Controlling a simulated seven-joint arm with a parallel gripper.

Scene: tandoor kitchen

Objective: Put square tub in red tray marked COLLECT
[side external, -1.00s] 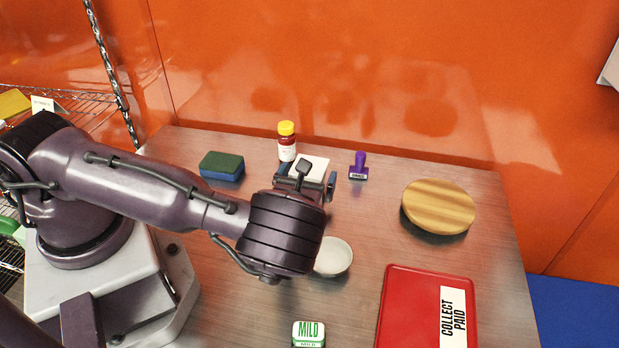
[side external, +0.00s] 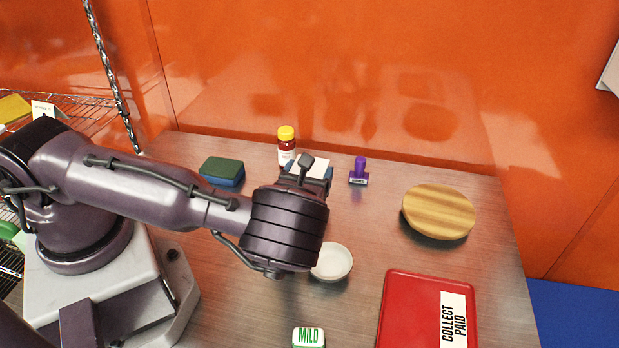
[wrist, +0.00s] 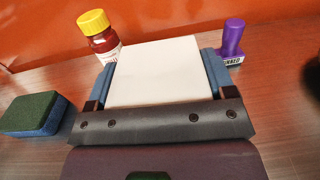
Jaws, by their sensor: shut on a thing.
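The square tub, a white square-topped thing (wrist: 155,72), lies between the blue fingers of my gripper (wrist: 160,78) in the wrist view. In the side view, my gripper (side external: 307,171) is shut on the tub (side external: 315,165) at the back of the table, its lower part hidden by the wrist. I cannot tell whether the tub touches the table. The red tray (side external: 398,310) with the white COLLECT PAID label lies at the front right, well apart from the tub.
A yellow-capped bottle (side external: 286,146) stands just behind the tub, with a purple stamp (side external: 359,170) to its right. A green-and-blue sponge (side external: 222,170) is left. A white bowl (side external: 333,261), a round wooden board (side external: 438,211) and a MILD box (side external: 308,337) stand nearer the tray.

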